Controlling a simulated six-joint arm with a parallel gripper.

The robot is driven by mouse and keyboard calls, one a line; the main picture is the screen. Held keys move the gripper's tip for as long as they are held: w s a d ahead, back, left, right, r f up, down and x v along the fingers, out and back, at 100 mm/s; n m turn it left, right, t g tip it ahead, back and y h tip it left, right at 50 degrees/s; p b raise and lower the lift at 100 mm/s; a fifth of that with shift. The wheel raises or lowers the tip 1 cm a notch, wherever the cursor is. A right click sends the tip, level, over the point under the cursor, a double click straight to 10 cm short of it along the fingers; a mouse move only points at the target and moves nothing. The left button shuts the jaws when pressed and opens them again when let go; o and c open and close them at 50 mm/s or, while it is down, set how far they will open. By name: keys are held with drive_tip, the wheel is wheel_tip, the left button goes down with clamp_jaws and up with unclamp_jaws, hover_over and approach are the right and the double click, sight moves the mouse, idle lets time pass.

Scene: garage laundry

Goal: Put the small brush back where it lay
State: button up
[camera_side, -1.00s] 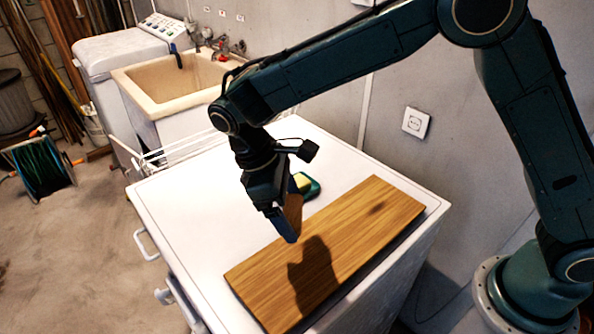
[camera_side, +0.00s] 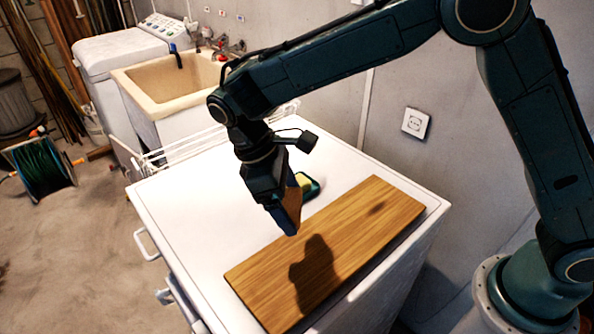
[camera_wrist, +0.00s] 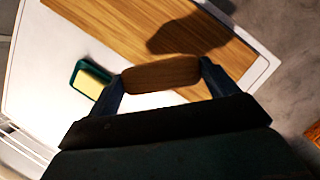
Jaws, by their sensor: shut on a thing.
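The small brush shows as a brown wooden piece (camera_wrist: 162,73) between my fingers in the wrist view, and as a brown shape (camera_side: 291,203) beside my fingers in the side view. My gripper (camera_side: 287,222) is shut on it and points down. It holds the brush in the air near the left edge of the wooden board (camera_side: 345,235). The board lies on the white machine top and also shows in the wrist view (camera_wrist: 110,25). The brush's bristles cannot be made out.
A green dish with a yellow sponge (camera_side: 306,184) lies behind my gripper; it also shows in the wrist view (camera_wrist: 92,82). The white top (camera_side: 205,205) is clear on the left. A white wire rack (camera_side: 185,150) stands at its far edge, near a beige sink (camera_side: 165,103).

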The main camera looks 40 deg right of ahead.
drive_tip(key=shift+w+d+r, duration=0.1)
drive_tip(key=shift+w+d, duration=0.25)
drive_tip(key=shift+w, duration=0.25)
drive_tip(key=w+d+r+n+t, duration=0.1)
drive_tip(key=w+d+r+n, duration=0.25)
drive_tip(key=w+d, duration=0.5)
drive_tip(key=w+d+r+n+t, duration=0.1)
drive_tip(key=w+d+r+n, duration=0.1)
drive_tip(key=d, duration=0.7)
drive_tip(key=w+d+r+n+t+h, duration=0.1)
drive_tip(key=w+d+r+n, duration=0.2)
drive_tip(key=d, duration=0.6)
drive_tip(key=shift+w+d+r, duration=0.4)
drive_tip(key=shift+w+r, duration=0.05)
drive_tip(key=shift+w, duration=0.6)
wheel_tip(320, 180, down, 16)
drive_tip(key=shift+r, duration=0.1)
drive_tip(key=shift+f, duration=2.1)
